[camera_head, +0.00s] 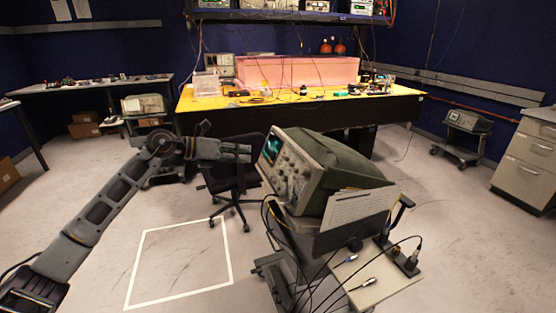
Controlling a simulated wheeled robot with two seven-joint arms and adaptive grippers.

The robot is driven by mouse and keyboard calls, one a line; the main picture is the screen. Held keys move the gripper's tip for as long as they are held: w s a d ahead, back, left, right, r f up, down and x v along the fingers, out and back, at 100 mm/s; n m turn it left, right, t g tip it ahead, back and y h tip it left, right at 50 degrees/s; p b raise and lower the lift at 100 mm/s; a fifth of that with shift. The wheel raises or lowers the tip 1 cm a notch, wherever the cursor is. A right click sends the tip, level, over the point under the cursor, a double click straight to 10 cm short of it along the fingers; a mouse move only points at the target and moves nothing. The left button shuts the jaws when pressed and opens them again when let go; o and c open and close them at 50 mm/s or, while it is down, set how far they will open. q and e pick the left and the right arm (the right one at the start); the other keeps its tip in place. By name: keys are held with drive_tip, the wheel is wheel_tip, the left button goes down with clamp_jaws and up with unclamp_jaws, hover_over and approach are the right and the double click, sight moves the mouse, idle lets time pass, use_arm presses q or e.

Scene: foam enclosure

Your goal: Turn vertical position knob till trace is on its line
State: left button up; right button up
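The oscilloscope (325,169) is a grey-green box, tilted, on a cart right of centre. Its front faces left, with a small greenish screen (272,148) at the upper left and a panel of small knobs (294,172) beside it. The vertical position knob cannot be picked out among them, and the trace and its line are too small to read. My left gripper (249,153) comes in from the left, points right, and appears just short of the screen side of the front. It looks empty; its finger gap is too small to judge. My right gripper is not in view.
A paper sheet (354,208) leans at the oscilloscope's side. Cables hang from the cart, whose lower tray (379,286) holds connectors. A black office chair (228,180) stands behind my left gripper. A yellow-topped bench (210,103) is at the back. The floor inside the white outline (180,262) is clear.

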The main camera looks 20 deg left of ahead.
use_arm(q)
drive_tip(key=shift+w+d, duration=0.1)
drive_tip(key=shift+d, duration=0.05)
drive_tip(key=shift+x, duration=6.75)
drive_tip(key=shift+c, duration=0.3)
clamp_jaws()
drive_tip(key=shift+o, duration=0.3)
unclamp_jaws()
drive_tip(key=shift+d, duration=0.1)
drive_tip(key=v, duration=1.2)
